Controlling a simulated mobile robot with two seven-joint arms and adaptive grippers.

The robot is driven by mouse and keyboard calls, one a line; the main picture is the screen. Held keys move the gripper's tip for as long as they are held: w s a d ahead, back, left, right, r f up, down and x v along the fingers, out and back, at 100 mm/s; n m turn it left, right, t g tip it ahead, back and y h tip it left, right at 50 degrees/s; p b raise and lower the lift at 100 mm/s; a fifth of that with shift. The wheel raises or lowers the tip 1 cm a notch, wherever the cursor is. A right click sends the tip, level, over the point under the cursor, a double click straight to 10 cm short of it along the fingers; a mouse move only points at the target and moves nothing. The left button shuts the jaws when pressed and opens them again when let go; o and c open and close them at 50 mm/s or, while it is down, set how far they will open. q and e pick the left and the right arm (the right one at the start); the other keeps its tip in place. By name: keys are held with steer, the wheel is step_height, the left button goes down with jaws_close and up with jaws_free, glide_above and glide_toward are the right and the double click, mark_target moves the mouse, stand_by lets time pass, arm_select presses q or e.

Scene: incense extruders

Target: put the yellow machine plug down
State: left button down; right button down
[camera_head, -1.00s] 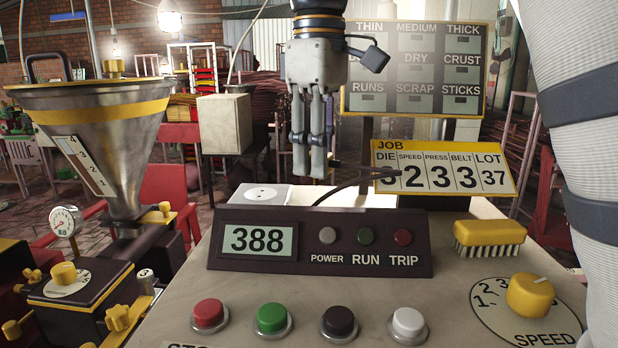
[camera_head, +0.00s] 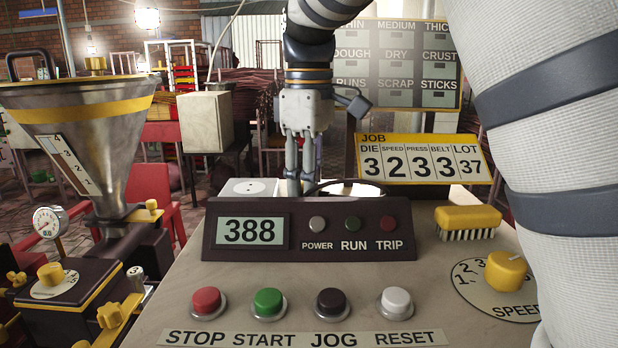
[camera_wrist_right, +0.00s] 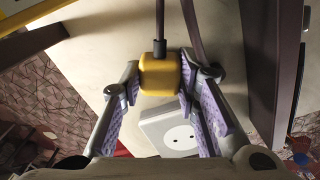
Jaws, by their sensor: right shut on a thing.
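The yellow machine plug (camera_wrist_right: 160,76) shows between my right fingertips in the right wrist view, with its dark cord running to the top edge. My right gripper (camera_wrist_right: 160,82) is shut on it. In the head view, my right gripper (camera_head: 300,188) points down behind the dark console, beside the socket. The console hides the fingertips and the plug there. The white socket (camera_head: 248,187) has two holes and sits left of the gripper; it also shows just below the plug in the right wrist view (camera_wrist_right: 166,129). Whether the plug touches the bench top cannot be told. My left gripper is not in view.
The dark console (camera_head: 310,232) with its 388 display stands in front of the gripper. A yellow JOB board (camera_head: 424,157) stands behind to the right, a yellow brush (camera_head: 467,219) right of the console. A metal hopper (camera_head: 80,130) is at left. My right arm covers the right side.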

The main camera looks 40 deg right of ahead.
steer(key=c, duration=1.2)
jaws_free()
steer(key=shift+r+b, duration=0.3)
steer(key=shift+r, duration=6.25)
